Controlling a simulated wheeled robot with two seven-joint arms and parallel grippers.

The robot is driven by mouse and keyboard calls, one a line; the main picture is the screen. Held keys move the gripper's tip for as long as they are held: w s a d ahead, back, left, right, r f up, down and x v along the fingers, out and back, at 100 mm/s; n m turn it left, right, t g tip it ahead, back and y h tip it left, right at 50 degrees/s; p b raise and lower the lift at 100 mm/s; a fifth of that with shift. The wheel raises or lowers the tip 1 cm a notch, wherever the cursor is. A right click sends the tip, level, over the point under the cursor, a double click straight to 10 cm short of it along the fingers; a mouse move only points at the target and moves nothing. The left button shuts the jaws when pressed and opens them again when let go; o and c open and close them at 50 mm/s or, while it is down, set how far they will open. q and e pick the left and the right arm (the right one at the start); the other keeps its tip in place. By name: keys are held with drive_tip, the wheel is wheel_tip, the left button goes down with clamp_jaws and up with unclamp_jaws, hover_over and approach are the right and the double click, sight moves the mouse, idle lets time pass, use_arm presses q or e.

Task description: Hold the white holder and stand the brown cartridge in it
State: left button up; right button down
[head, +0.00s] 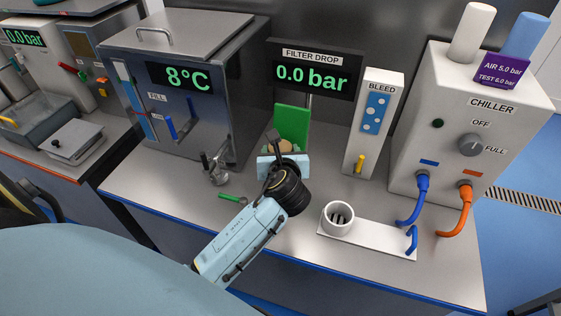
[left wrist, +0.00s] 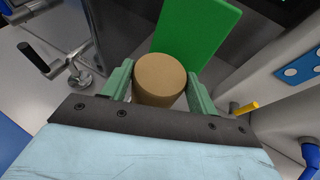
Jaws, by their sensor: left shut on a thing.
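The brown cartridge (left wrist: 160,80) is a short tan cylinder between the green fingers of my left gripper (left wrist: 160,88) in the left wrist view. The gripper is shut on it. In the head view my left gripper (head: 284,158) is in front of the green panel, and only a little of the cartridge (head: 285,146) shows past it. I cannot tell whether the cartridge touches the bench. The white holder (head: 338,232) is a round open cup on a white plate with a blue handle, to the right and nearer the front. My right gripper is not in view.
A green panel (head: 292,122) stands behind the cartridge. A metal valve fitting (head: 215,168) is to the left. The BLEED box (head: 373,120) and the chiller (head: 470,130), with blue and orange hoses, stand right. The bench front is mostly clear.

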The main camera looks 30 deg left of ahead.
use_arm(q)
wheel_tip(320, 180, up, 9)
drive_tip(key=shift+r+p, duration=0.15)
drive_tip(key=shift+p, duration=0.65)
